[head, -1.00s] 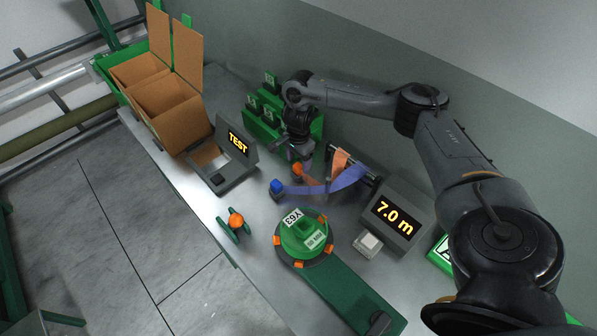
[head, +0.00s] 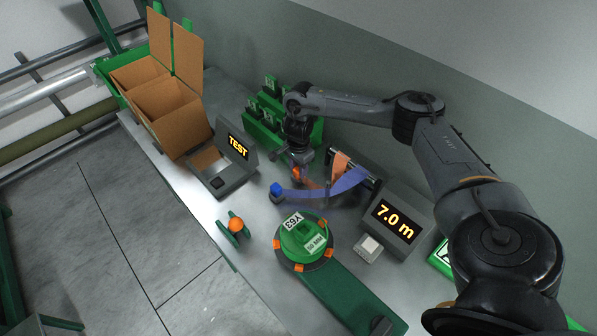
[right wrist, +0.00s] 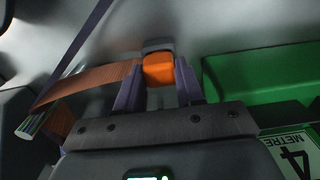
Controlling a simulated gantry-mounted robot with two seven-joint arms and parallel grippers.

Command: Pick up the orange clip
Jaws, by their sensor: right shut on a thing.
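The orange clip (right wrist: 158,70) sits between the two fingers of my right gripper (right wrist: 157,88) in the right wrist view. The gripper is shut on it, one finger on each side. An orange strap (right wrist: 95,84) runs off to the left from beside the clip. In the head view the clip (head: 297,174) shows as a small orange spot under my right gripper (head: 296,162), partly hidden by it, low over the table. My left gripper is not in view.
A blue clip (head: 277,190) with blue webbing (head: 335,186) lies left of the display reading 7.0 m (head: 394,221). A green reel marked Y63 (head: 303,240) stands in front. Green holders (head: 262,128) are behind the gripper. A TEST display (head: 238,147) and cardboard box (head: 165,100) are left.

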